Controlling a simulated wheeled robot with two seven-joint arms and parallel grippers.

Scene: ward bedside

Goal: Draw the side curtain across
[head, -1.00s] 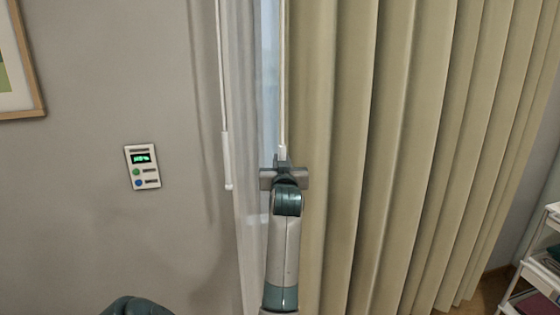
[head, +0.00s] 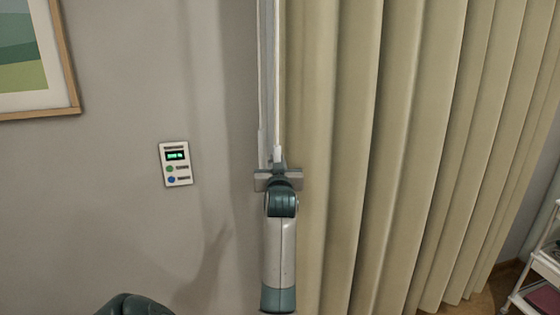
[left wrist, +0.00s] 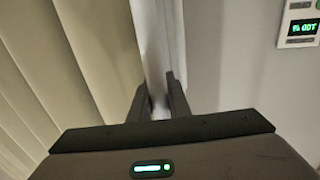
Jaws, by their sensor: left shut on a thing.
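The beige pleated side curtain (head: 400,150) hangs over the middle and right of the head view. A thin white pull wand (head: 277,100) hangs along its left edge. My left gripper (head: 278,175) is shut on the wand's lower end, which is mostly hidden by the jaws. In the left wrist view the left gripper's fingers (left wrist: 158,90) point up at the pale strip beside the curtain (left wrist: 65,75). My right gripper is not in view.
A wall control panel (head: 175,164) and a framed picture (head: 35,60) are on the grey wall to the left. A white shelved cart (head: 540,262) stands at lower right.

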